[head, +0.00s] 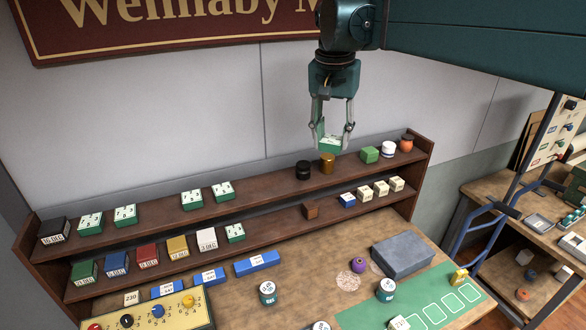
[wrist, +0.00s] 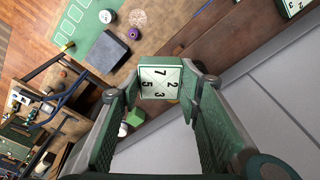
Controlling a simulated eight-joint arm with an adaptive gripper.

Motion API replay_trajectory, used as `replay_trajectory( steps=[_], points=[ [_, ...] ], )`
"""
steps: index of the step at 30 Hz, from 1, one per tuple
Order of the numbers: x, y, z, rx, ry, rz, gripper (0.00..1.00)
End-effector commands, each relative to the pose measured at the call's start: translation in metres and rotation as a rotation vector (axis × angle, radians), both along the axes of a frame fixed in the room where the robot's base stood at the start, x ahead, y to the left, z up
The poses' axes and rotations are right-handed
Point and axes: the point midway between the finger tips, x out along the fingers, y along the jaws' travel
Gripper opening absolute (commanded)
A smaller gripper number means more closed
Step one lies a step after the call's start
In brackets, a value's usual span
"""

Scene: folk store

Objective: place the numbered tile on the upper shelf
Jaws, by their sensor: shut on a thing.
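My gripper (head: 333,136) is shut on a green-sided numbered tile (head: 330,143) with a pale top. In the wrist view the tile (wrist: 160,79) sits between the two fingers, its face showing 7, 2, 5 and 3. The tile is held in the air, showing just above a brass jar (head: 327,163) in the head view. The upper shelf (head: 262,184) is brown wood against the wall. It bears several similar green tiles, two at left (head: 90,223) and two nearer the middle (head: 192,199), with a gap between the pairs.
The lower shelf (head: 270,214) holds coloured boxes and cream blocks. A grey box (head: 403,256) lies on the table. Bare shelf shows left of the dark jar.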

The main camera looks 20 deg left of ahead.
Motion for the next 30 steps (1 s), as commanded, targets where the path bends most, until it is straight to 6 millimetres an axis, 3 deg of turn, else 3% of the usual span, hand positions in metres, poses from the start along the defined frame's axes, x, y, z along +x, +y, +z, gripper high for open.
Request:
replay_trajectory(
  steps=[1,14,30],
  points=[
    [-0.003,0.017,0.001,0.000,0.000,0.027,0.20],
    [-0.044,0.143,0.000,0.000,-0.001,0.248,0.20],
    [-0.128,0.296,-0.006,0.000,-0.002,0.524,0.20]
  ],
)
